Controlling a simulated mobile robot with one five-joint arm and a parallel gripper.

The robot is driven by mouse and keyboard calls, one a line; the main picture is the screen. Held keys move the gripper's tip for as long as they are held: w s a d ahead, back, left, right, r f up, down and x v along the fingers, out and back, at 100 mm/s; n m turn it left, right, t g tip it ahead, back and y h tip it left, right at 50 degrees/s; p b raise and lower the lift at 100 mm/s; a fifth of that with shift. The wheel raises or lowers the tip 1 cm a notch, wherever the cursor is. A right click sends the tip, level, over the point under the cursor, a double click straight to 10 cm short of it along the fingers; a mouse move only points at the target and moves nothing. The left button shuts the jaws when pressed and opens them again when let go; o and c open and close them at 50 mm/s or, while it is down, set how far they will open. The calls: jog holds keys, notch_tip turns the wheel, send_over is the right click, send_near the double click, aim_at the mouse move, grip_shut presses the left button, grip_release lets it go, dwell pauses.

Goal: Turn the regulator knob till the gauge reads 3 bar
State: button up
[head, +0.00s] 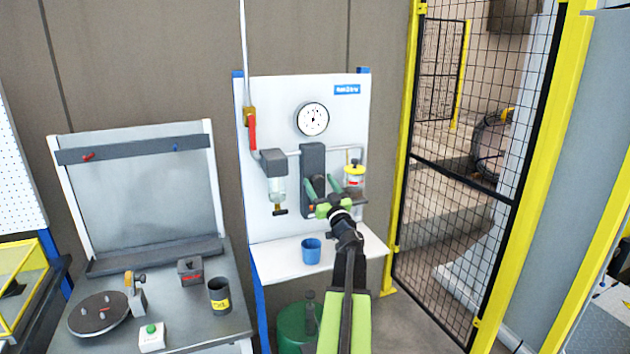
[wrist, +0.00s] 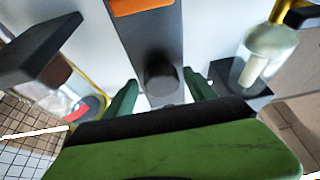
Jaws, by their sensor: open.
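The round white gauge (head: 312,119) is on the upright white panel; its reading is too small to make out. Below it is the dark grey regulator block (head: 312,158), which also shows in the wrist view (wrist: 150,35). The regulator knob (wrist: 160,77) shows in the wrist view as a short dark cylinder on the block. My gripper (head: 321,183) is open in front of the block. In the wrist view its green fingers (wrist: 162,92) stand on either side of the knob, with gaps visible. In the head view the gripper hides the knob.
A clear-bowled filter (head: 278,185) hangs left of the block, and a yellow-topped bowl (head: 354,178) is close on the right. A red lever (head: 252,133) is on the pipe at upper left. A blue cup (head: 311,251) stands on the shelf (head: 275,262) below.

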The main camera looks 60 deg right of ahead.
jog(key=shift+w, duration=0.1)
jog(key=shift+a, duration=0.1)
jog(key=c, duration=1.4)
jog(key=shift+n, duration=0.4)
jog(key=n+y, duration=0.1)
jog(key=n, duration=0.2)
jog(key=n+t+y+p, duration=0.1)
jog(key=n+y, duration=0.1)
jog(key=n, duration=0.1)
jog(key=shift+r+p, duration=0.15)
jog(key=shift+p, duration=0.15)
jog(key=n+y+p, duration=0.1)
jog(key=n+y, duration=0.1)
jog(key=n, duration=0.3)
jog(key=shift+y+p, duration=0.4)
jog(key=shift+n+p, duration=0.3)
jog(key=shift+n, duration=0.7)
